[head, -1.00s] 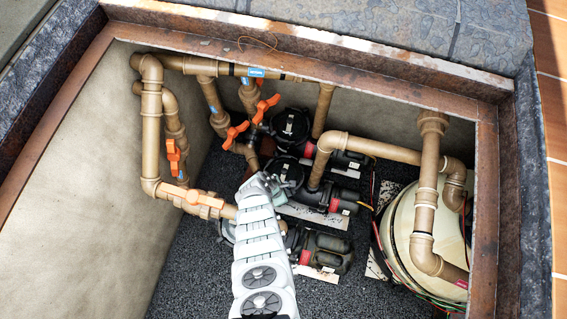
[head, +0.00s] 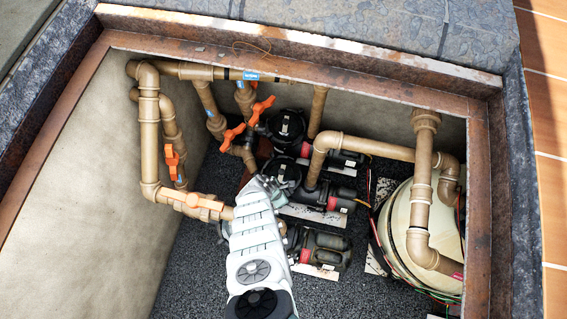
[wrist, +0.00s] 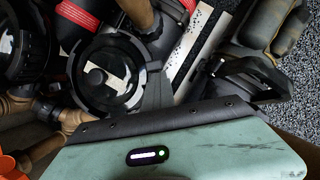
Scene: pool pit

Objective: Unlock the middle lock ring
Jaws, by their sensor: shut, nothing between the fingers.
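The middle lock ring is the black ring around the clear lid of the middle pump (head: 284,168), just beyond my gripper's tip. My gripper (head: 268,186) points down into the pit beside the middle pump. In the wrist view the grey finger (wrist: 157,88) is close to the ring's right edge; I cannot tell whether it touches. The gripper is shut with nothing held. The arm hides part of the nearest pump.
The far pump's lid (head: 288,127) is behind the middle one. Tan pipes (head: 150,125) with orange valve handles (head: 173,160) stand to the left. The nearest pump (head: 322,250) is lower right. A cream tank (head: 400,220) fills the right side. Rusty pit edges (head: 480,200) surround everything.

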